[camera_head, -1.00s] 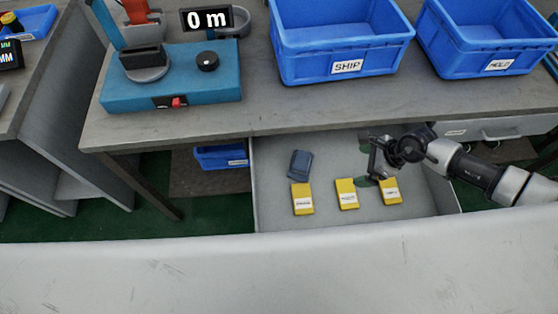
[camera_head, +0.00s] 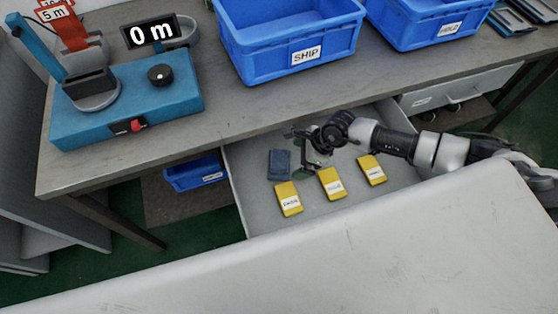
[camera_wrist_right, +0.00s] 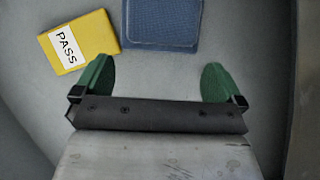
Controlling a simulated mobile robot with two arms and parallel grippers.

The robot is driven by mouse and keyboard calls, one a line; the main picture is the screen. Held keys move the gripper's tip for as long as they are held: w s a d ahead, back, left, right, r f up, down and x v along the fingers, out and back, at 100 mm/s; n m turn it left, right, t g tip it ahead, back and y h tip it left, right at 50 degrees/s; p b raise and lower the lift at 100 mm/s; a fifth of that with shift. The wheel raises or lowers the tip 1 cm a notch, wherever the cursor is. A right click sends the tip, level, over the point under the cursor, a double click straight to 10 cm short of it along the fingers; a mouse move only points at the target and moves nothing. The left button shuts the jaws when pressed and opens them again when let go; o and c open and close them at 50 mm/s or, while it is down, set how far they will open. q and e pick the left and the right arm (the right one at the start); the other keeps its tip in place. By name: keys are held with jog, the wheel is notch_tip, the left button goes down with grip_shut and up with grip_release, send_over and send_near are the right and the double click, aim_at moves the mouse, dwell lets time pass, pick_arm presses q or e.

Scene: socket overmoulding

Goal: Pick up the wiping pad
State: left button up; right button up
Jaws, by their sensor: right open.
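The wiping pad seems to be the dark blue, flat pad (camera_head: 279,165) lying in the open drawer, left of my right gripper in the head view. In the right wrist view the blue pad (camera_wrist_right: 165,22) lies ahead of the fingers at the top of the picture, partly cut off by the frame. My right gripper (camera_head: 312,165) is open and empty, above the drawer; its green fingertips (camera_wrist_right: 158,82) are wide apart with bare drawer floor between them. It does not touch the pad. My left gripper is not in view.
Several yellow labelled packs lie in the drawer (camera_head: 262,222): one (camera_head: 288,199) close to the pad, reading PASS in the wrist view (camera_wrist_right: 78,42), another (camera_head: 331,184), and another (camera_head: 371,170). Blue SHIP (camera_head: 290,62) and second (camera_head: 425,38) crates and a teal device (camera_head: 125,108) stand on the bench.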

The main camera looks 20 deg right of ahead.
aim_at(282, 158)
jog(key=a, duration=0.1)
jog(key=w+a, duration=0.1)
jog(key=a, duration=0.3)
jog(key=shift+w+f+p, duration=0.35)
jog(key=shift+w+p, duration=0.05)
jog(key=shift+f, duration=0.2)
jog(key=c, duration=1)
jog(key=shift+o, duration=0.2)
jog(key=shift+d+r, duration=0.1)
jog(key=shift+d+r, duration=0.2)
jog(key=s+d+r, duration=0.2)
jog(key=d+r, duration=0.1)
jog(key=d, duration=0.3)
jog(key=s+d+r, duration=0.3)
jog(key=d+r, duration=0.1)
jog(key=d, duration=0.2)
jog(key=shift+d+r+b, duration=0.2)
jog(key=shift+d+b, duration=0.05)
jog(key=shift+b, duration=0.15)
